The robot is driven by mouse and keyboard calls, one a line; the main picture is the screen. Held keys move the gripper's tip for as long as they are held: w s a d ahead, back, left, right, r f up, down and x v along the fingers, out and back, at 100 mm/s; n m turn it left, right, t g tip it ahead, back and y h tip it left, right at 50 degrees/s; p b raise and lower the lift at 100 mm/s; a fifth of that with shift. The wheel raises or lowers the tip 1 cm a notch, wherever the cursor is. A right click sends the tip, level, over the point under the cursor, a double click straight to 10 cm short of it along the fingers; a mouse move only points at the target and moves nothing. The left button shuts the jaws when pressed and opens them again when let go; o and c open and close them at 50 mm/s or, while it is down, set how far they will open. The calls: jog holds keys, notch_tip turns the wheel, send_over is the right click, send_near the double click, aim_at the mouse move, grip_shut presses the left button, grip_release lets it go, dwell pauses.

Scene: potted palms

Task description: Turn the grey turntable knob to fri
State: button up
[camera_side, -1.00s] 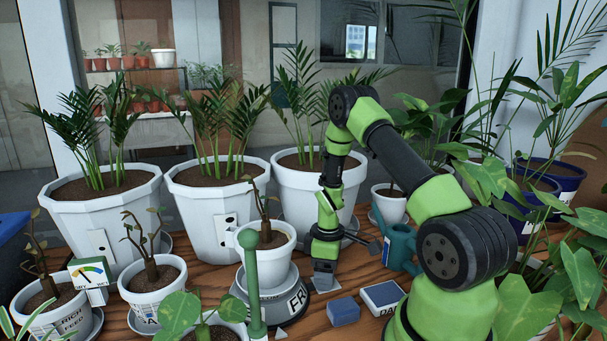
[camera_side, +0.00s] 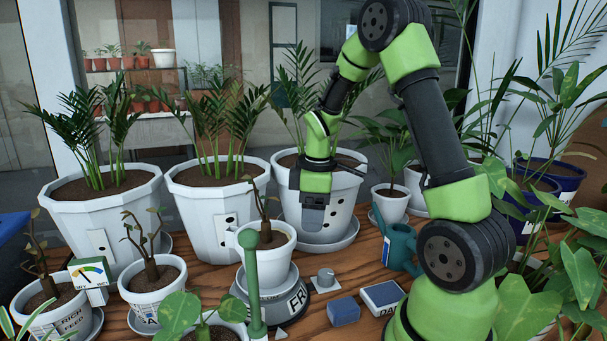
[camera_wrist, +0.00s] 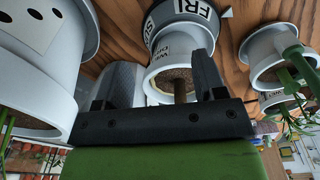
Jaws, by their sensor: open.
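The grey turntable (camera_side: 286,309) stands on the wooden table with a white potted plant (camera_side: 267,246) on it. Dark FRI lettering on a white band shows on its front right side in the side view and at the top in the wrist view (camera_wrist: 185,12). A small pale triangle (camera_side: 281,333) lies on the table in front of it; it also shows beside FRI in the wrist view (camera_wrist: 227,13). A grey round knob (camera_side: 325,279) sits to the turntable's right. My gripper (camera_side: 312,226) is open and empty, above and behind the knob, apart from it.
A blue block (camera_side: 344,311) and a blue-and-white box (camera_side: 382,296) lie right of the knob. A teal watering can (camera_side: 400,246) stands farther right. A green post (camera_side: 252,285) rises close in front of the turntable. Large white palm pots (camera_side: 212,213) line the back.

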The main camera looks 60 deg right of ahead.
jog(key=s+a+r+m+t, duration=0.2)
jog(key=a+r+m, duration=0.1)
jog(key=a+r, duration=0.3)
jog(key=s+a+r+m+t, duration=0.2)
jog(key=a+r+m, duration=0.1)
jog(key=a+r, duration=0.3)
jog(key=shift+s+a+r, duration=0.2)
jog(key=shift+s+a, duration=0.15)
jog(key=shift+a, duration=0.4)
jog(key=shift+d, duration=0.1)
jog(key=n+g, duration=0.4)
jog(key=g, duration=0.1)
send_over(327, 274)
jog(key=shift+h, duration=0.3)
jog(key=f, duration=1.8)
jog(key=shift+a+f, duration=0.2)
jog(key=shift+f, duration=0.15)
jog(key=f, duration=0.9)
jog(key=shift+d+f, duration=0.25)
jog(key=shift+f, duration=0.15)
jog(key=shift+c, duration=0.4)
